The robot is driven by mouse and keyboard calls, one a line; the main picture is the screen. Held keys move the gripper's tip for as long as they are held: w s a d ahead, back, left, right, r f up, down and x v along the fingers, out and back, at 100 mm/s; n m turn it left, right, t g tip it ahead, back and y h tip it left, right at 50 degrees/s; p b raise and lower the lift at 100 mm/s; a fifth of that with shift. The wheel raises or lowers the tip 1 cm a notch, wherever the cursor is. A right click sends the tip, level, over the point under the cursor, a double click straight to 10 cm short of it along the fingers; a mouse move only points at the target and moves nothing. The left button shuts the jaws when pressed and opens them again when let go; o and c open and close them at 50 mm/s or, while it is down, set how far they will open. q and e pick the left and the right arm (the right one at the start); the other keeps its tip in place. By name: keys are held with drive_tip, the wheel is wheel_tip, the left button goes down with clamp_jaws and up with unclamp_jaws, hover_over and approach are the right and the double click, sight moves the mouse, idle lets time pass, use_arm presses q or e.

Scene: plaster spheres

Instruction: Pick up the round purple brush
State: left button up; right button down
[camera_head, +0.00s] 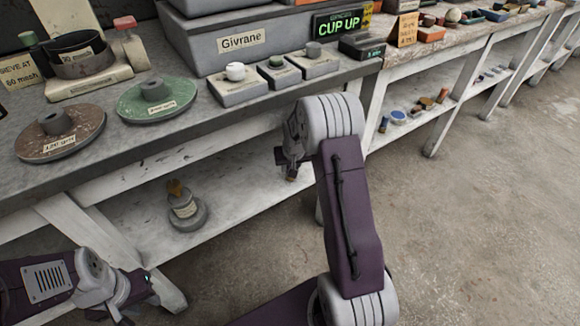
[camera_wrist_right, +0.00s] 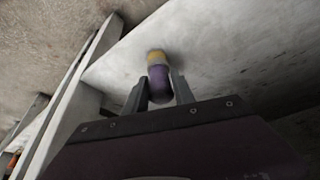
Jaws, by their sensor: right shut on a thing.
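The round purple brush (camera_wrist_right: 160,84) shows in the right wrist view as a short purple body with a yellowish band and a pale end. My right gripper (camera_wrist_right: 159,92) is shut on it, with one dark finger on each side. Whether the brush touches the white surface behind it, I cannot tell. In the head view my right gripper (camera_head: 291,170) is mostly hidden by its own wrist, in front of the lower shelf. My left gripper (camera_head: 130,300) is at the lower left of the head view, and its fingers are too unclear to judge.
A grey worktop (camera_head: 190,135) carries a green disc (camera_head: 135,105), a brown disc (camera_head: 85,125) and small blocks with knobs. On the white lower shelf (camera_head: 130,220) stands a grey weight-like object (camera_head: 185,215). Concrete floor (camera_head: 480,220) is clear at right.

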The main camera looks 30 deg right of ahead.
drive_tip(key=s+a+r+p, duration=0.2)
drive_tip(key=s+r, duration=0.1)
drive_tip(key=s, duration=0.3)
drive_tip(key=s+a+r+p, duration=0.1)
drive_tip(key=s+a+r, duration=0.1)
drive_tip(key=s+r, duration=0.2)
drive_tip(key=s, duration=0.2)
drive_tip(key=shift+s+r+p, duration=0.25)
drive_tip(key=shift+s+p, duration=0.15)
drive_tip(key=shift+a, duration=0.1)
